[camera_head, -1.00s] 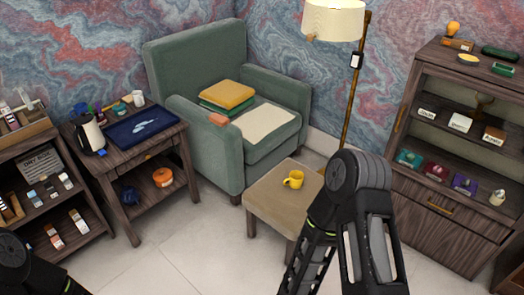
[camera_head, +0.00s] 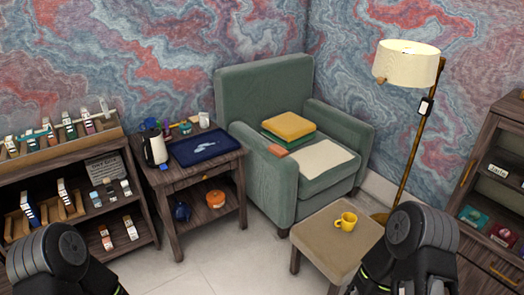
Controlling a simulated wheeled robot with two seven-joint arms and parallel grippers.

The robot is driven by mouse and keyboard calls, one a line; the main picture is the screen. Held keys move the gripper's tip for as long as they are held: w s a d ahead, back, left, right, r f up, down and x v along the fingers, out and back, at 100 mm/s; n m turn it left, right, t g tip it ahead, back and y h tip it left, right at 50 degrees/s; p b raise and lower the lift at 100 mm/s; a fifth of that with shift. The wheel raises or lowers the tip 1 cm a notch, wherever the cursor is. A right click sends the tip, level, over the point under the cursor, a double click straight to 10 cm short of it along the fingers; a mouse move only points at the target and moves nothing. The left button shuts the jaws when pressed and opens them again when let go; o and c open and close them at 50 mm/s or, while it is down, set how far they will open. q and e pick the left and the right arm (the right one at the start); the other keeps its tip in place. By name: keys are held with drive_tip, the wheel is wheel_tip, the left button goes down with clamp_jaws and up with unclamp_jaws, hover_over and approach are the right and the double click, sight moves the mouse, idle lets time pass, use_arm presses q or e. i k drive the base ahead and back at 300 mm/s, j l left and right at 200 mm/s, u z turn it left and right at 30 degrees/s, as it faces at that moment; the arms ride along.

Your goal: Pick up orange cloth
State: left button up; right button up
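A folded yellow-orange cloth (camera_head: 288,125) lies on the seat of the green armchair (camera_head: 262,92), on top of a folded dark green cloth (camera_head: 290,140). A cream cloth (camera_head: 321,159) is spread flat at the front of the seat. A small orange-red item (camera_head: 277,150) rests on the chair's left arm; I cannot tell what it is. My two arms show only as dark links at the bottom left and bottom right. Neither gripper is in view, and nothing touches the cloths.
A tan footstool (camera_head: 322,232) with a yellow mug (camera_head: 346,221) stands before the chair. A side table (camera_head: 172,178) with a kettle (camera_head: 155,148) stands left of it, beside a shelf (camera_head: 80,150). A floor lamp (camera_head: 408,62) stands right. Tiled floor (camera_head: 235,262) in front is open.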

sight(281, 152)
drive_tip(key=i+u, duration=0.1)
drive_tip(key=i, duration=0.5)
drive_tip(key=i+l+u, duration=0.1)
drive_tip(key=i, duration=0.45)
drive_tip(key=i+l+u, duration=0.15)
drive_tip(key=i, duration=0.4)
drive_tip(key=i+l+u, duration=0.1)
drive_tip(key=i+l, duration=0.2)
drive_tip(key=i, duration=0.3)
